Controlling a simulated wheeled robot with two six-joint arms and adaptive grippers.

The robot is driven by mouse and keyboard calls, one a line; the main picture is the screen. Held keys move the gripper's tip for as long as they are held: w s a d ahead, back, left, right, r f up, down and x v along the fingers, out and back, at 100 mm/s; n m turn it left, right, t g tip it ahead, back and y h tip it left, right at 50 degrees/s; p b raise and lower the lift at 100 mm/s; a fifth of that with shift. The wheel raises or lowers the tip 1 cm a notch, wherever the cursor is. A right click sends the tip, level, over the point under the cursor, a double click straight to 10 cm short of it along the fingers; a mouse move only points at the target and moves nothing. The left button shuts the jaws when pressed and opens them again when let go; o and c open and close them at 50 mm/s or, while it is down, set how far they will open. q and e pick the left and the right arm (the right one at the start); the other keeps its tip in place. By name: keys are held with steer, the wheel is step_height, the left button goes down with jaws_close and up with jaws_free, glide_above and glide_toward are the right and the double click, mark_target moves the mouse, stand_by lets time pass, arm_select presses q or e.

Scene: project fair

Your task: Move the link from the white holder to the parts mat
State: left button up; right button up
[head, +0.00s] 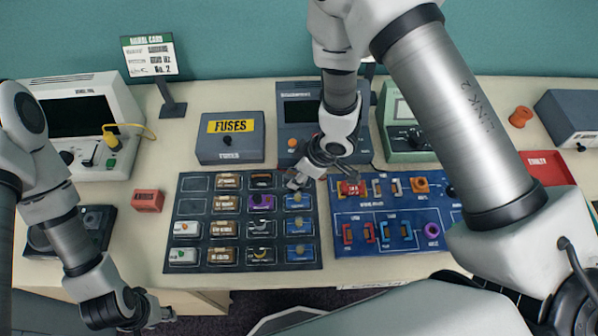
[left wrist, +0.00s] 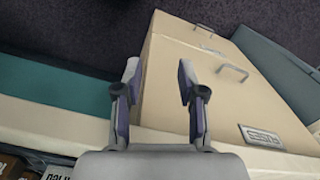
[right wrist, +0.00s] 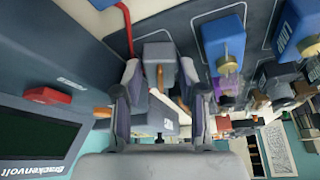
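Two white holders (head: 187,229) (head: 184,255) sit in the left column of the dark grid tray (head: 192,208) in the head view; their contents are too small to make out as a link. The blue mat (head: 350,215), with several parts on it, lies right of the tray. My right gripper (head: 297,181) is over the tray's top right cell. In the right wrist view its fingers (right wrist: 160,78) are open, with a grey block (right wrist: 158,54) and a small orange piece between or beyond them; contact cannot be told. My left gripper (head: 165,315) is low at the table's front edge; its fingers (left wrist: 158,72) are open and empty.
Brown, black and blue holders (head: 299,228) fill other tray cells. A grey fuses box (head: 230,145) and instruments stand behind the tray. A red block (head: 148,200) lies left of it. My right arm hangs over the mat's right side.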

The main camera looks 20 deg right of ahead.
steer(key=shift+r, duration=0.15)
steer(key=v, duration=1.2)
steer(key=shift+p, duration=0.4)
